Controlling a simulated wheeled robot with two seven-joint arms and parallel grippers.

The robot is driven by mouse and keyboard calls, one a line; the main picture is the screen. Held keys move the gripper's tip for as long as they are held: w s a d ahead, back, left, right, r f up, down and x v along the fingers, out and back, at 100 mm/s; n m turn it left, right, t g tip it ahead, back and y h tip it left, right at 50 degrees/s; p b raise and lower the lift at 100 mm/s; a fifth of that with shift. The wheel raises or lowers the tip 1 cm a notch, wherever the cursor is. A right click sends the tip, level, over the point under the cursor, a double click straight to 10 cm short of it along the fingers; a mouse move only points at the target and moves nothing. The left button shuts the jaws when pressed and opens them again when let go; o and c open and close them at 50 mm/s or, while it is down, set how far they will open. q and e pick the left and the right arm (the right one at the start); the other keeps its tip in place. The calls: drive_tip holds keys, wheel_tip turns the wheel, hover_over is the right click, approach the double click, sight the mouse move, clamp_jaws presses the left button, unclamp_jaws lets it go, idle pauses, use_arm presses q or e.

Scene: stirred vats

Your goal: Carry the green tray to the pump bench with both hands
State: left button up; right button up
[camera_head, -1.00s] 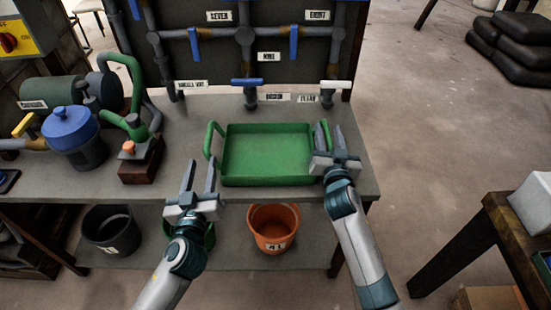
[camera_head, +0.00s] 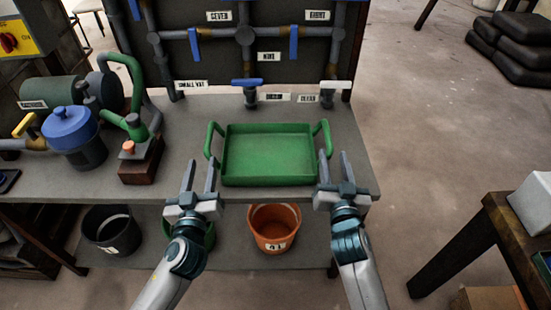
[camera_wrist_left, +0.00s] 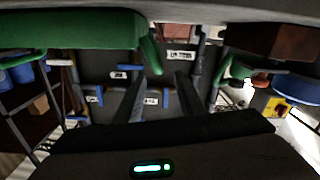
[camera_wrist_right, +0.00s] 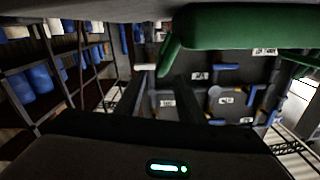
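The green tray (camera_head: 268,157) sits flat on the grey bench (camera_head: 190,165), empty, with an upright loop handle at each end. My left gripper (camera_head: 199,177) is open and empty in front of the tray's left handle (camera_head: 212,140), apart from it. My right gripper (camera_head: 335,170) is open and empty, in front of and just right of the right handle (camera_head: 325,139), apart from it. The tray also shows at the top of the left wrist view (camera_wrist_left: 70,30) and of the right wrist view (camera_wrist_right: 245,28). Neither gripper touches the tray.
A blue-lidded pot (camera_head: 73,138), a green pump (camera_head: 60,96) and a brown block (camera_head: 141,162) stand left on the bench. Pipes with valves (camera_head: 247,85) rise behind the tray. An orange bucket (camera_head: 273,230) is on the shelf below.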

drive_tip(key=shift+s, duration=0.8)
use_arm(q)
drive_tip(key=shift+s, duration=0.1)
